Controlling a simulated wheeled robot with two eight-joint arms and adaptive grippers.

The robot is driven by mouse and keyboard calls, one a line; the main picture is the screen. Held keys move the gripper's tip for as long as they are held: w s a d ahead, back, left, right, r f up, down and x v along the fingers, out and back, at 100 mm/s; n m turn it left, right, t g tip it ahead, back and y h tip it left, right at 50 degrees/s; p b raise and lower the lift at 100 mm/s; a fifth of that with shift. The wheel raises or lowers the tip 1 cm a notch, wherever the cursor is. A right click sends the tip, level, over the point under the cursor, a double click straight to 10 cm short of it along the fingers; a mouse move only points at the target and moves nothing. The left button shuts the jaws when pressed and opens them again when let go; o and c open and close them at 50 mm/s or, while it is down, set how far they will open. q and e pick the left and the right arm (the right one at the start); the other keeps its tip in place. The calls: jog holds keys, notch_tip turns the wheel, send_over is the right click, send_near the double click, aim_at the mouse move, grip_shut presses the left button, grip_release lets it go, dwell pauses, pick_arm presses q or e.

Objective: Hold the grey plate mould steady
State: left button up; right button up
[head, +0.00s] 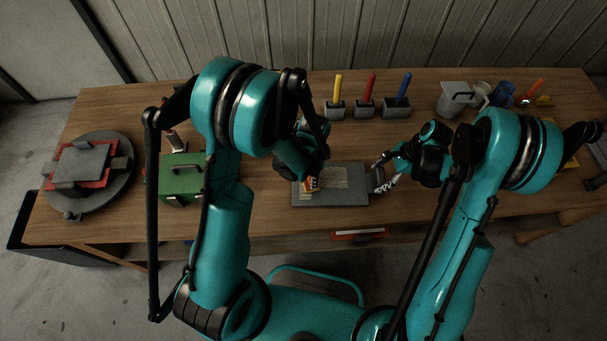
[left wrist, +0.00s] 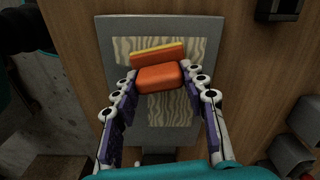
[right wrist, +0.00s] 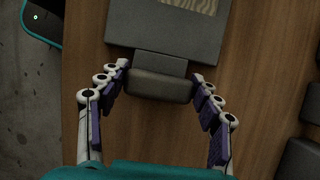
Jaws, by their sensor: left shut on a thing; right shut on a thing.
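The grey plate mould (head: 343,198) lies flat on the wooden table in front of me, with a pale streaked patch in its middle. It also shows in the left wrist view (left wrist: 204,50) and, in part, in the right wrist view (right wrist: 130,29). My right gripper (right wrist: 163,80) is shut on the grey block-like grip (right wrist: 158,87) at the plate's right end. My left gripper (left wrist: 160,76) is shut on an orange tool (left wrist: 158,78) with a yellow strip, over the streaked patch. Whether the tool touches the patch I cannot tell.
A green box (head: 178,188) stands left of the mould, partly behind my left arm. A round grey turntable (head: 119,177) with a red-edged piece is at far left. Holders with yellow, red and blue sticks (head: 371,87) stand behind. A grey lidded container (head: 453,101) is at back right.

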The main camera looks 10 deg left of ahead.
pick_arm(q)
jog(key=shift+w+d, duration=0.5)
jog(key=shift+d, duration=1.55)
jog(key=shift+w+d, duration=0.55)
jog(key=shift+d, duration=1.5)
jog(key=shift+w+d, duration=0.5)
jog(key=shift+d, duration=1.55)
jog(key=shift+s+d, duration=0.25)
jog(key=shift+s, duration=0.75)
jog(key=shift+s+d, duration=0.2)
jog(key=shift+s, duration=0.75)
jog(key=shift+a, duration=0.1)
jog(key=shift+s+a, duration=0.7)
jog(key=shift+a, duration=1.95)
jog(key=shift+s+a, duration=0.65)
jog(key=shift+a, duration=1.95)
jog(key=shift+s+a, duration=0.7)
jog(key=shift+a, duration=1.95)
notch_tip(320, 180, up, 7)
